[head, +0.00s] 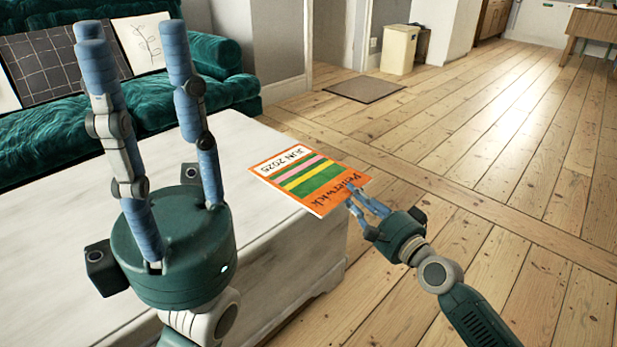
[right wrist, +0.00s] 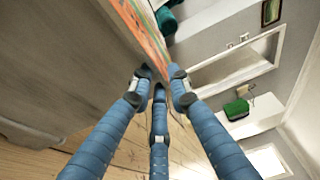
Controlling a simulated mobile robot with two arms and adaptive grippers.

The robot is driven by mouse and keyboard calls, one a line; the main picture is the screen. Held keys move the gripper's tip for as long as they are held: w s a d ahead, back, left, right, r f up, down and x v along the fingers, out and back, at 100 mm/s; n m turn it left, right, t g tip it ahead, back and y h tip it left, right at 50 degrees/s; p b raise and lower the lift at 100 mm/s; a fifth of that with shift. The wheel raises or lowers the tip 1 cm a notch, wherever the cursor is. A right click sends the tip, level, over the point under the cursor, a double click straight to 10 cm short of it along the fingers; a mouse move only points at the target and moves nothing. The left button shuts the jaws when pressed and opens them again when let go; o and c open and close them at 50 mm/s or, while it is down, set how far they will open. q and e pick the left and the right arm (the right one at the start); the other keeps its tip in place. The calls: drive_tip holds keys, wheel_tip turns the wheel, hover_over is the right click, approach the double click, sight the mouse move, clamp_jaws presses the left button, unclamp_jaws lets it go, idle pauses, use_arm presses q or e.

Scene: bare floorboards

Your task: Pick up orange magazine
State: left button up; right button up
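The orange magazine (head: 312,178) has green, yellow and pink stripes and "JUN 2025" on its cover. In the head view it is at the right edge of the white table (head: 270,245) and reaches out past that edge. My right gripper (head: 358,200) is at the magazine's near right corner, its fingers closed about the edge. In the right wrist view the magazine (right wrist: 143,28) shows nearly edge-on, running down between the fingertips. I cannot tell whether it still touches the table. My left gripper (head: 132,32) is open and empty, its fingers pointing up above the table.
A green sofa (head: 228,85) with cushions stands behind the table at the left. A grey mat (head: 364,89) lies on the floor at the back, with a pale bin (head: 399,50) beyond it. The wooden floor (head: 500,150) to the right is clear.

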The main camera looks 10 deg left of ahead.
drive_tip(key=shift+x, duration=0.95)
clamp_jaws()
drive_tip(key=shift+r, duration=0.1)
